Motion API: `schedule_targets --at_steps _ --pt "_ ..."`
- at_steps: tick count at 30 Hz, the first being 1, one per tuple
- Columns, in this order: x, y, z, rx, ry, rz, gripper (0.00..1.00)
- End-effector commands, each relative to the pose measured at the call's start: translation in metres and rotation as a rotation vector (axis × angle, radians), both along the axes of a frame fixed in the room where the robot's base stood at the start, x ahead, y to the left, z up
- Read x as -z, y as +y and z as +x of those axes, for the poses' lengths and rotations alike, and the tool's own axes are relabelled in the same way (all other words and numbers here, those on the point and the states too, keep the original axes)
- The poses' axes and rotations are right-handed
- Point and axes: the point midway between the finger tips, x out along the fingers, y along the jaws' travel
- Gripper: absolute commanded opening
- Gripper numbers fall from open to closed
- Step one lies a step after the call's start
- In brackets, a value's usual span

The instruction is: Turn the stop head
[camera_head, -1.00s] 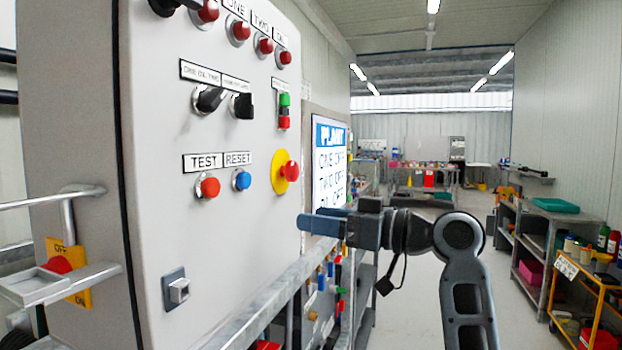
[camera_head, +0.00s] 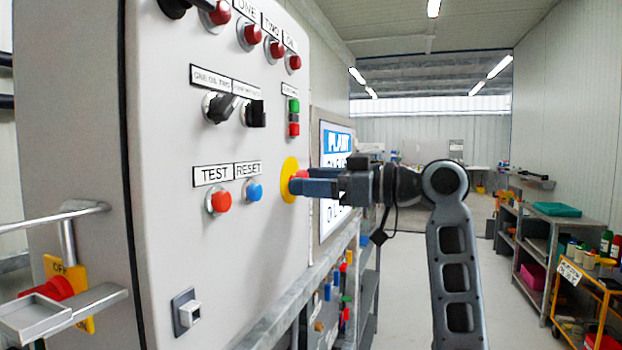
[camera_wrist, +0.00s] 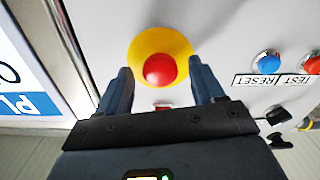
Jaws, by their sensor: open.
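The stop head is a red mushroom button (camera_wrist: 159,70) on a round yellow backing plate (camera_wrist: 177,43), on the grey panel's front. In the head view the yellow plate (camera_head: 288,180) shows, while the red head is mostly hidden behind my gripper. My gripper (camera_wrist: 158,85) is open, with one blue finger on each side of the red head in the wrist view. The fingertips (camera_head: 300,186) reach close to the plate in the head view. Whether a finger touches the head I cannot tell.
The blue RESET button (camera_head: 252,190) and red TEST button (camera_head: 218,200) sit left of the stop head. Black selector knobs (camera_head: 217,107) are above. A metal rail (camera_head: 262,312) runs below the panel. A PLANT sign (camera_head: 336,143) stands behind my gripper.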

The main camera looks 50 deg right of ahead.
Motion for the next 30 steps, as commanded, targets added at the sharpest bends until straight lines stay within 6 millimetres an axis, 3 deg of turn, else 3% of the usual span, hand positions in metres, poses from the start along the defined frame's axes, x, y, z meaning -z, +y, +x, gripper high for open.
schedule_targets --at_steps 10,27,30 --pt "0.0004 0.0021 0.0054 0.000 0.001 0.000 0.68" --pt "0.0004 0.0021 0.0051 0.000 0.000 0.000 0.14" --pt "0.0000 0.0022 0.0052 0.000 0.002 0.005 0.11"
